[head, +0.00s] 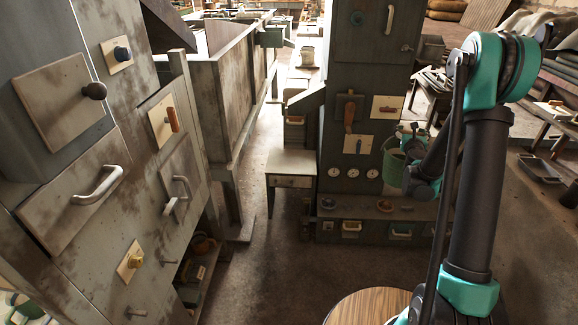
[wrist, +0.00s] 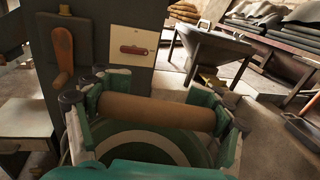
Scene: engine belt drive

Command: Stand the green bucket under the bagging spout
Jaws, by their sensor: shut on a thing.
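The green bucket (head: 393,162) hangs from my gripper (head: 412,133) in front of the dark cabinet, at its right side. In the wrist view my gripper (wrist: 157,113) is shut on the bucket's brown, roller-like handle grip (wrist: 150,111). The round green bucket (wrist: 148,147) shows below the grip, its lower part hidden by my gripper. A sloping grey chute (head: 305,99) juts from the left side of the dark cabinet, to the left of the bucket and apart from it. It may be the bagging spout; no label shows.
A low stand with a drawer (head: 293,168) is below the chute. The dark cabinet (head: 375,60) carries a lever, gauges and a low ledge (head: 375,207). A handled panel wall (head: 70,160) is at left. Floor (head: 260,260) is clear between them.

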